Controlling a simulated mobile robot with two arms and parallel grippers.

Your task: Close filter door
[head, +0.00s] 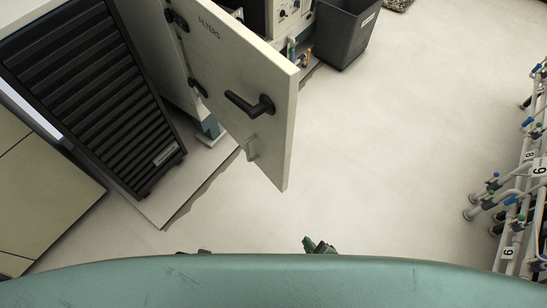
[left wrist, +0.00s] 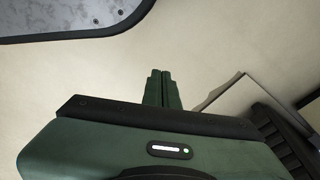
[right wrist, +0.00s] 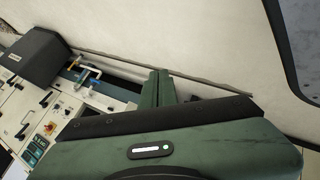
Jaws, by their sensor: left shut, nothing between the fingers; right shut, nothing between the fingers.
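The filter door (head: 240,85) is a pale panel marked FILTERS in the head view. It stands swung open on its hinges, its black handle (head: 250,104) facing me. My right gripper (head: 318,244) shows as a small green tip near the bottom of the head view, apart from the door and below it. In the right wrist view its fingers (right wrist: 158,80) are together and empty. My left gripper's fingers (left wrist: 161,80) are together and empty over pale floor in the left wrist view. The door's inner side is hidden.
A black louvred unit (head: 88,80) stands left of the door. A dark bin (head: 345,28) and a machine with controls (head: 290,14) are behind it. A rack of white numbered tubes (head: 515,195) stands at the right. The floor (head: 390,140) between is clear.

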